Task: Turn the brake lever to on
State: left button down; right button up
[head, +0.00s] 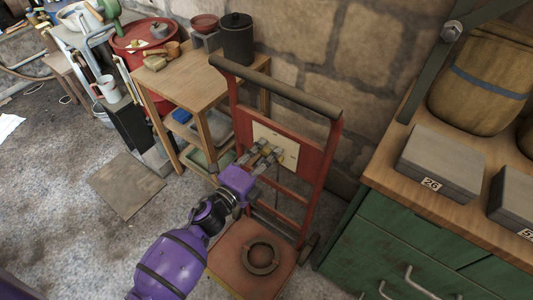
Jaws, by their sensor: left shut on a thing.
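A red hand truck (327,165) stands upright at the middle, with a pale panel (290,148) fixed on its frame. My left gripper (270,152) is at the front of this panel, at the end of my purple arm coming up from the bottom. It is shut on a small part at the panel, which I take to be the brake lever. The fingers hide most of that part, so its position and any on marking cannot be read. My right gripper is not in view.
A dark ring (260,257) lies on the truck's red base plate. A wooden table (190,78) with a black canister (238,40) stands behind left. A green cabinet (400,235) with grey boxes (440,163) is close on the right. Floor at left is mostly open.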

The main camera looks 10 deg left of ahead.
pick_arm(q)
jog(key=shift+r, duration=0.1)
jog(key=c, duration=1.7)
grip_release()
jog(key=v, duration=1.2)
